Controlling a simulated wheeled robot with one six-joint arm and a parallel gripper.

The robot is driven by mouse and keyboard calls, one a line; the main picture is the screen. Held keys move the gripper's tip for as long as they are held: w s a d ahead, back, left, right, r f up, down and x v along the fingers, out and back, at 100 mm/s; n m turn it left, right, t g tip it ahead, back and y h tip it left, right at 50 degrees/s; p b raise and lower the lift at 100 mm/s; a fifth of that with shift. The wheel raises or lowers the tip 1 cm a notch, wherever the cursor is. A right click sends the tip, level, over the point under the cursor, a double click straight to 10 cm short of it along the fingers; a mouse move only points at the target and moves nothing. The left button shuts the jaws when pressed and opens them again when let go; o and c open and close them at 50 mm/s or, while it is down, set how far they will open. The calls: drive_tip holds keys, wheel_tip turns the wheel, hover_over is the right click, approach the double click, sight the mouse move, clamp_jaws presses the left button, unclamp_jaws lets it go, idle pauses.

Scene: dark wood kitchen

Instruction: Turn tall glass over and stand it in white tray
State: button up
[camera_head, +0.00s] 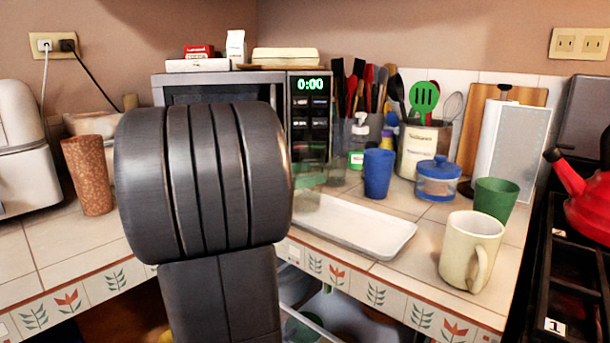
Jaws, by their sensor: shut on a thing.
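The white tray (365,226) lies flat on the tiled counter, right of my arm, its left end partly hidden. A clear, faintly green glass shape (312,172) shows just right of my arm, above and behind the tray's left end. It is see-through and partly covered, so its full outline, which way up it is, and whether it touches the tray cannot be told. My thick dark arm link fills the middle left. My gripper is hidden behind it, so its hold on the glass does not show.
A cream mug (466,250) stands right of the tray near the front edge. A blue cup (379,172), blue-lidded jar (437,180) and green cup (494,200) stand behind it. A brown tumbler (88,175) is at left. The microwave (308,118) and utensil crock (420,150) are at the back.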

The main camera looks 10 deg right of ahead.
drive_tip(key=shift+f+b, duration=0.3)
drive_tip(key=shift+b, duration=0.1)
drive_tip(key=o, duration=1.3)
drive_tip(key=shift+o, duration=0.2)
drive_tip(key=shift+a, duration=0.1)
drive_tip(key=p+v, duration=0.1)
drive_tip(key=v, duration=1.1)
drive_tip(key=b+x, duration=0.1)
drive_tip(key=x, duration=1.1)
drive_tip(key=shift+r, duration=0.15)
